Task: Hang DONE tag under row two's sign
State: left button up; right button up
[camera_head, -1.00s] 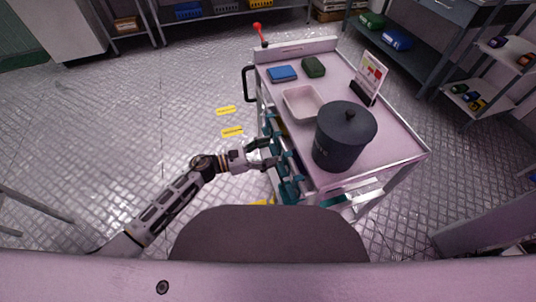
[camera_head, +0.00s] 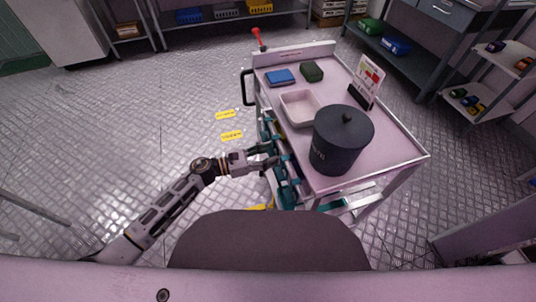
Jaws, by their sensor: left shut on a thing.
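My left gripper (camera_head: 268,157) is at the left side of a pink-topped cart, next to the teal holders (camera_head: 284,176) along the cart's side. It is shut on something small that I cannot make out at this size. No DONE tag can be read in this view, and no row sign is clearly visible. A small upright card in a stand (camera_head: 367,78) is at the cart's right edge; its text is too small to read. My right gripper is not in view.
The cart top (camera_head: 390,140) carries a dark lidded pot (camera_head: 341,140), a pale tray (camera_head: 301,108), a blue box (camera_head: 280,78) and a green box (camera_head: 312,71). Yellow floor labels (camera_head: 231,135) lie left of the cart. Shelves (camera_head: 480,80) stand at right.

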pick_arm(q)
jog(key=shift+r+p, duration=0.65)
jog(key=shift+r, duration=0.4)
dwell(0.4)
jog(key=shift+s+a, duration=0.1)
jog(key=shift+a, duration=0.05)
dwell(0.3)
jog(key=b+v, duration=0.1)
jog(key=v, duration=0.5)
jog(key=shift+a+b, duration=0.3)
dwell(1.4)
dwell(0.5)
